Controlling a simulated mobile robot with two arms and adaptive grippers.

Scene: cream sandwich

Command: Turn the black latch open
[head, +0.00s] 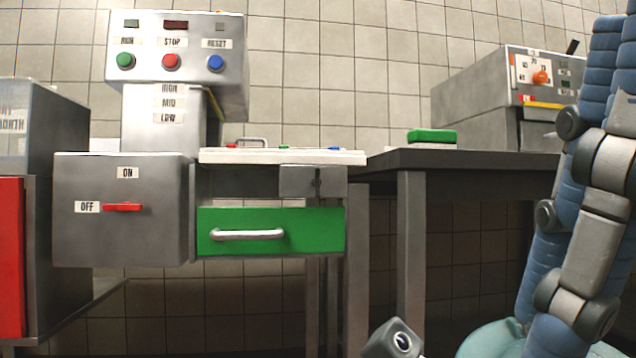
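A small dark upright piece (318,183), which looks like the black latch, sits on a grey metal plate (295,181) under the right end of the white worktop. It stands roughly vertical, just above the green drawer (310,228), which appears closed and has a white bar handle. The latch is too small to make out in detail. Blue and grey links of my arm fill the right side of the head view. A grey piece of my body shows at the bottom centre. No gripper fingers are visible.
A grey box with a red OFF/ON lever (123,207) stands left of the drawer. Above is a button panel (175,45). A dark table (460,161) on the right bears a green-topped block (432,136) and a machine with an orange knob (541,78).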

